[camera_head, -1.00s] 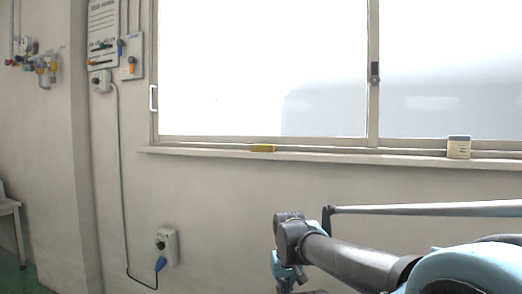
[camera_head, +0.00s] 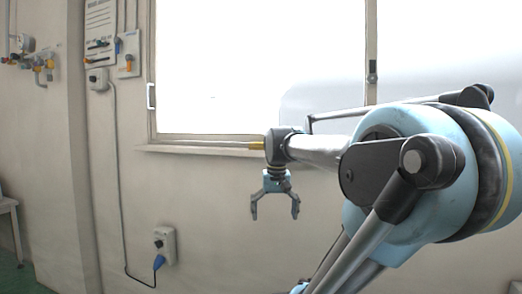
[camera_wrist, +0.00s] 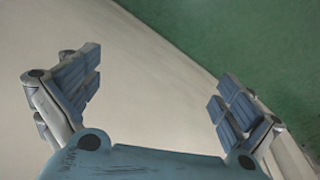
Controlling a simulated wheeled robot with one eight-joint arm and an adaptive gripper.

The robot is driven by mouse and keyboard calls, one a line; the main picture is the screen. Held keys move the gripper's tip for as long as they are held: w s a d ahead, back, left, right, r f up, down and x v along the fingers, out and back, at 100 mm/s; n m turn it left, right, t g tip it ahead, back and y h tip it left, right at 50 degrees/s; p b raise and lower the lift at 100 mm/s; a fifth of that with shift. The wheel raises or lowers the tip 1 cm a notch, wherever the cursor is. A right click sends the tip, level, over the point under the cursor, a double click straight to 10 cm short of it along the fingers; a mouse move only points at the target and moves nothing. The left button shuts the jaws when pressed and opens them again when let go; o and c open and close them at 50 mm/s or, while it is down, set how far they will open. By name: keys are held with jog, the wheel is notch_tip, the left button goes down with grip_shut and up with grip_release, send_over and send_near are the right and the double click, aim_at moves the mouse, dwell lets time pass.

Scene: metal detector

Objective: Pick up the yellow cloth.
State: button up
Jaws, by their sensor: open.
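The yellow cloth (camera_head: 256,145) is a small flat yellow piece on the window sill. In the head view my arm covers its right part, so only its left end shows. My gripper (camera_head: 275,216) hangs below the sill in front of the wall, pointing down, with its fingers spread and nothing between them. In the wrist view my gripper (camera_wrist: 152,95) is wide open and empty, with pale wall and green floor behind it. The cloth is not in the wrist view.
The window sill (camera_head: 190,150) runs along the wall under a bright window (camera_head: 255,70). A wall socket with a blue plug (camera_head: 164,245) and a cable sits low on the wall. The green floor (camera_wrist: 255,45) looks clear.

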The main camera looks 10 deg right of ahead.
jog(key=w+r+m+g, duration=0.1)
jog(key=w+r, duration=0.7)
jog(key=r, duration=0.5)
jog(key=w+r+m, duration=0.2)
jog(key=w+r, duration=0.7)
jog(key=r, duration=0.4)
jog(key=w+r+m+g, duration=0.1)
jog(key=w+r, duration=0.7)
jog(key=r, duration=0.5)
send_near(262, 146)
jog(key=w+f, duration=0.1)
jog(key=w, duration=0.1)
jog(key=w+f, duration=0.1)
jog(key=shift+w+f, duration=0.15)
jog(key=shift+w, duration=0.2)
jog(key=shift+s+d+f, duration=0.1)
jog(key=shift+d+f, duration=0.05)
jog(key=shift+f, duration=1.4)
jog(key=shift+s+d+f, duration=0.1)
jog(key=shift+d+f, duration=0.05)
jog(key=shift+f, duration=1.4)
jog(key=shift+c, duration=0.6)
jog(key=c, duration=0.8)
